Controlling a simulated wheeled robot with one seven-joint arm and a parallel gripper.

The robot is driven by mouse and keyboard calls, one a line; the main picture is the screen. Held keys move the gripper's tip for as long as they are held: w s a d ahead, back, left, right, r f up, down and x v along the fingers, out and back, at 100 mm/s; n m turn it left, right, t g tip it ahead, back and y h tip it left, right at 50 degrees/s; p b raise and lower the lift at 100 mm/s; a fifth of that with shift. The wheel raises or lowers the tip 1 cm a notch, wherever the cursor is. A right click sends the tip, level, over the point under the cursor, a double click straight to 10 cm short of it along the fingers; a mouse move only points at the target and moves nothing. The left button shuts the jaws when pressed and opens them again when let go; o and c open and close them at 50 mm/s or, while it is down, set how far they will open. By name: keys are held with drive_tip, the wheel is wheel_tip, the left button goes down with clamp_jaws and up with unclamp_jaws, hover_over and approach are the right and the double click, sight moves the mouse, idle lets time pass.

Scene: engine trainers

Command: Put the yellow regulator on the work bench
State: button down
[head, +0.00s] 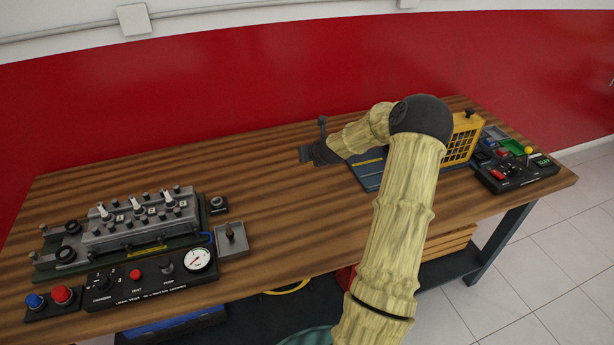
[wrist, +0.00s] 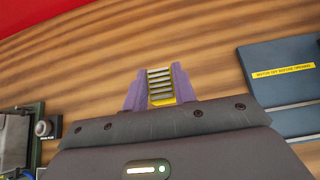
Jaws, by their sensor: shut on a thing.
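The yellow regulator (wrist: 160,88) is between the two purple fingers of my gripper (wrist: 158,86) in the wrist view. Only a ribbed grey face and a bit of yellow show. My gripper is shut on it, over bare wood of the work bench (wrist: 100,60). In the head view my gripper (head: 308,154) is a small dark shape over the middle back of the work bench (head: 270,180). The regulator cannot be made out there. I cannot tell whether it touches the wood.
An engine-head trainer (head: 140,215) with a gauge panel (head: 150,277) stands at the left. A dark blue plate with a yellow label (wrist: 283,71) lies to the right of my gripper. A yellow grille unit (head: 462,140) and a control box (head: 515,168) stand further right. Bare wood surrounds my gripper.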

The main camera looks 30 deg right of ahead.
wheel_tip(320, 180, down, 6)
drive_tip(key=shift+d+r+p, duration=0.1)
drive_tip(key=shift+p, duration=0.3)
drive_tip(key=shift+w+f, duration=0.15)
drive_tip(key=shift+f, duration=0.1)
drive_tip(key=shift+a, duration=0.2)
drive_tip(key=shift+s+d+f+p, duration=0.1)
drive_tip(key=shift+d+f+p, duration=0.05)
drive_tip(key=shift+f, duration=0.8)
drive_tip(key=shift+s+d+f+p, duration=0.1)
drive_tip(key=shift+f+p, duration=0.05)
drive_tip(key=shift+f, duration=0.8)
drive_tip(key=shift+a, duration=0.1)
drive_tip(key=c, duration=1.1)
unclamp_jaws()
drive_tip(key=shift+c, duration=0.2)
